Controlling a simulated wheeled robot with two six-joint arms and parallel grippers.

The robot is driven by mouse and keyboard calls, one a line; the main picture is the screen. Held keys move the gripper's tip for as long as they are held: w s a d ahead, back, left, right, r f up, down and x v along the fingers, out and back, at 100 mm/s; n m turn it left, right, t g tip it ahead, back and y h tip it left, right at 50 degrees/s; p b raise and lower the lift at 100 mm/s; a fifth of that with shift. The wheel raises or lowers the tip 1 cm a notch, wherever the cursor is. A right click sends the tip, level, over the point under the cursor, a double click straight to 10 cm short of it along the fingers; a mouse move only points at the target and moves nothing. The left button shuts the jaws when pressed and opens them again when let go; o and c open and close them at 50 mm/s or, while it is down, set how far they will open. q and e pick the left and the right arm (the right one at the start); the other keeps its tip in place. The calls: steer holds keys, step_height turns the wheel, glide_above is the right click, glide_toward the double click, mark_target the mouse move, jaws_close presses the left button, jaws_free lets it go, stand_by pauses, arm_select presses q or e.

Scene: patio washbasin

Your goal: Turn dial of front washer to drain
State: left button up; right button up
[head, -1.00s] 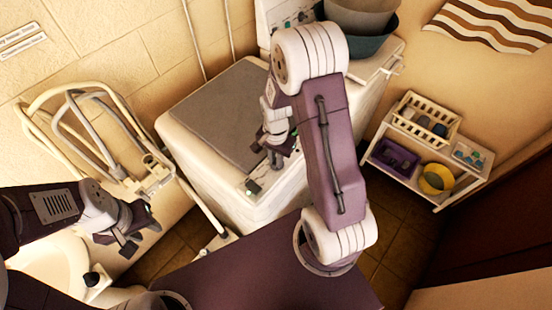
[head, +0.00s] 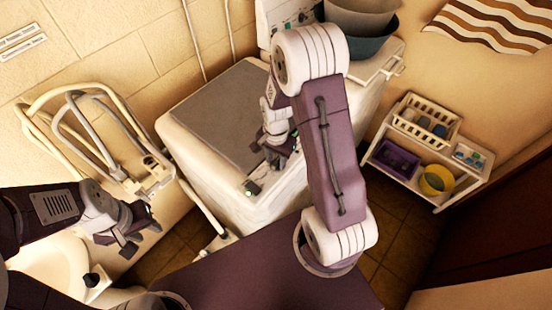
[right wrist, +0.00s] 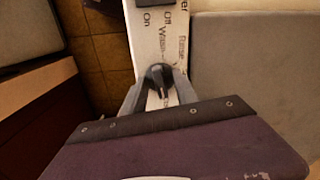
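The front washer (head: 270,208) is a white machine with a grey lid (head: 217,112), standing in the middle of the head view. In the right wrist view its white panel strip (right wrist: 150,40) carries printed words including On, Off, Wash and Rinse. A dark dial (right wrist: 158,80) sits on that strip. My right gripper (right wrist: 159,84) has its two fingers on either side of the dial, apparently open around it; firm contact cannot be made out. In the head view my right gripper (head: 276,155) is over the panel edge. My left gripper (head: 140,233) is open and empty at the left.
Pale hoses or rails (head: 105,135) stand by the left wall, with a white basin (head: 50,265) below. Bowls (head: 360,30) sit behind the washer. A white shelf (head: 440,165) with a basket and yellow bucket stands at the right. Floor shows between.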

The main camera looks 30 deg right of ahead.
mark_target(276, 161)
step_height(276, 161, up, 9)
steer(key=b, duration=0.1)
stand_by(0.3)
